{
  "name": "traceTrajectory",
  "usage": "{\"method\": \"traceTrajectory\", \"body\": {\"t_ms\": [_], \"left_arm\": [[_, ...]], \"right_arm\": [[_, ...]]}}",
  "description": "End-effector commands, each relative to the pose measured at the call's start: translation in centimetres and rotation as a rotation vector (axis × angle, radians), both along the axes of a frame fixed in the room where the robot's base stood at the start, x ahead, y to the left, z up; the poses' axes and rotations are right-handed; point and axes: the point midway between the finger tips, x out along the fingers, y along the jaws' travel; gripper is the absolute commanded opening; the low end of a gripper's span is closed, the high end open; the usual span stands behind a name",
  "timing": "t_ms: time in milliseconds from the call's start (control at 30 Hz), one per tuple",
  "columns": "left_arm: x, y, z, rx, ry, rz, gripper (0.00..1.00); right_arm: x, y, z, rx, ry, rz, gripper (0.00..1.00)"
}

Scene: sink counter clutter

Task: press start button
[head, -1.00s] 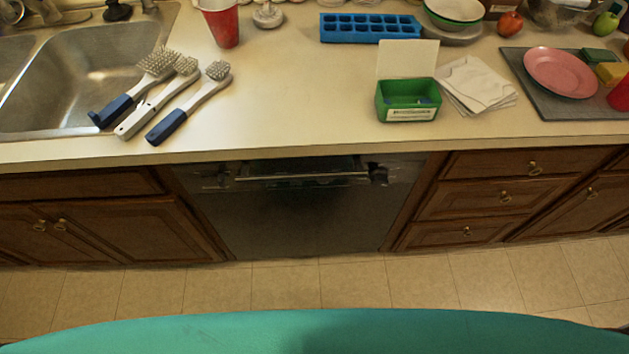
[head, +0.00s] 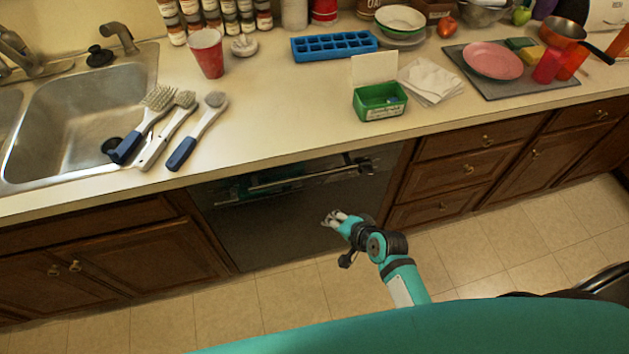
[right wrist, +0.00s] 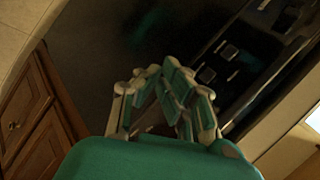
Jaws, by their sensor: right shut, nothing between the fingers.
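The dark dishwasher (head: 260,228) sits under the counter, with a bar handle (head: 290,181) along its top panel. A dark knob (head: 366,166) shows at the right end of that panel. In the right wrist view, a control panel with small dark square buttons (right wrist: 206,76) lies right of the fingers. I cannot tell which one is the start button. My right gripper (head: 335,217) is shut and empty, in front of the dishwasher door and below the panel. It also shows in the right wrist view (right wrist: 157,72), apart from the buttons. My left gripper is not in view.
Wooden drawers (head: 468,170) flank the dishwasher on the right and a cabinet (head: 120,262) on the left. The counter above holds brushes (head: 205,125), a green box (head: 380,102) and a blue ice tray (head: 335,45). The floor (head: 270,300) in front is clear.

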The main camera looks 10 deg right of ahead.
Motion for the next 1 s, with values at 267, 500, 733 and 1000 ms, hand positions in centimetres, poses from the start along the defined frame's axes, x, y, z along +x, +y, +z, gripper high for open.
{"method": "traceTrajectory", "body": {"t_ms": [267, 500, 733, 1000], "left_arm": [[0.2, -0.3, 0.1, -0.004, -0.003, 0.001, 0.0], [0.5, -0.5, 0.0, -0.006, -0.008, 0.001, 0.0], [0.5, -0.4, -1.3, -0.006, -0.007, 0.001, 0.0], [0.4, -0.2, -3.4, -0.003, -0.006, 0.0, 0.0]], "right_arm": [[0.3, 0.1, 0.9, 0.017, -0.007, -0.008, 0.0], [0.5, 0.1, 0.7, 0.016, -0.007, -0.009, 0.0], [2.9, 0.2, 0.6, 0.015, -0.011, -0.007, 0.0], [6.7, 0.3, 0.5, 0.014, -0.009, -0.008, 0.0]]}}
